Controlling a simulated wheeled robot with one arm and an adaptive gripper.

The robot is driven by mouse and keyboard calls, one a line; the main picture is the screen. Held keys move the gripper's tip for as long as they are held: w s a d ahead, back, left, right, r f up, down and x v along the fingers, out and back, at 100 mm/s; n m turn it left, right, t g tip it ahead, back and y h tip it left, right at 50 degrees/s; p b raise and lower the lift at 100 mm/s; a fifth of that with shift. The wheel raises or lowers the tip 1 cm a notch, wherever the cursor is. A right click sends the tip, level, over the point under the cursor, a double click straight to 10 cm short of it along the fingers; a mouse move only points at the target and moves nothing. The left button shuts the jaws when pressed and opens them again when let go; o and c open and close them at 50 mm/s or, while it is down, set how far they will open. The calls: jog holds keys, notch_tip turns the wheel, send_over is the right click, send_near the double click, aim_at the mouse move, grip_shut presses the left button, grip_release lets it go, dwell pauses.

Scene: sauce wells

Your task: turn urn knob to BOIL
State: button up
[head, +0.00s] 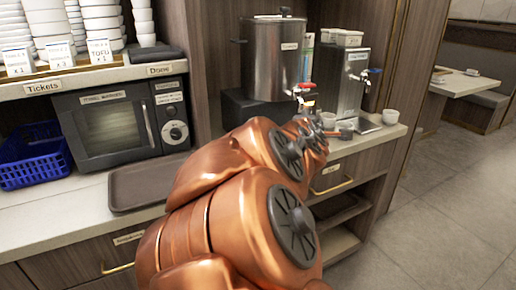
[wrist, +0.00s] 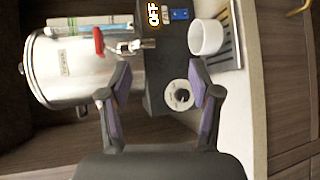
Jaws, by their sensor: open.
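The steel urn (head: 275,60) stands on a black base (head: 244,108) at the back of the counter. In the wrist view the urn (wrist: 80,68) appears turned on its side, with a red-handled tap (wrist: 99,40). The knob (wrist: 180,95) is a pale round dial with a dark centre on the black base. Its markings are too small to read. An orange "OFF" display (wrist: 153,14) shows nearby. My gripper (wrist: 164,78) is open, its two fingers on either side of the knob, the right finger closer in the picture. I cannot tell whether it touches. The arm hides the knob in the head view.
A steel dispenser with a blue tap (head: 350,80) is right of the urn. A brown tray (head: 150,184), microwave (head: 120,125) and blue basket (head: 32,160) are at left.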

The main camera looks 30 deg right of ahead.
jog(key=w+a+f+n+t+y+b, duration=0.1)
jog(key=w+f+n+t+y+b, duration=0.1)
jog(key=n, duration=0.5)
jog(key=w+a+f+n+t+y+b, duration=0.1)
jog(key=w+f+n+t+y+b, duration=0.1)
jog(key=w+f+n+b, duration=0.3)
jog(key=w+a+f+n+t+y+b, duration=0.1)
jog(key=w+f+n+t+y+b, duration=0.2)
jog(key=n, duration=0.5)
jog(key=shift+w+a+f+n+y, duration=0.15)
jog(key=shift+w+f+n+y, duration=0.05)
jog(key=shift+w+y, duration=0.2)
jog(key=shift+w+a+f+n+y, duration=0.1)
jog(key=shift+w+f+n+y, duration=0.1)
jog(key=shift+w+y, duration=0.15)
jog(key=shift+w+d+b, duration=0.1)
jog(key=shift+w+d, duration=0.05)
jog(key=shift+w, duration=1.05)
jog(key=shift+w+d+b, duration=0.15)
jog(key=shift+w+d, duration=0.05)
jog(key=shift+w, duration=0.95)
jog(key=shift+w+d+b, duration=0.1)
jog(key=shift+w+d, duration=0.05)
jog(key=shift+w, duration=1.4)
jog(key=shift+c, duration=0.2)
jog(key=c, duration=1.1)
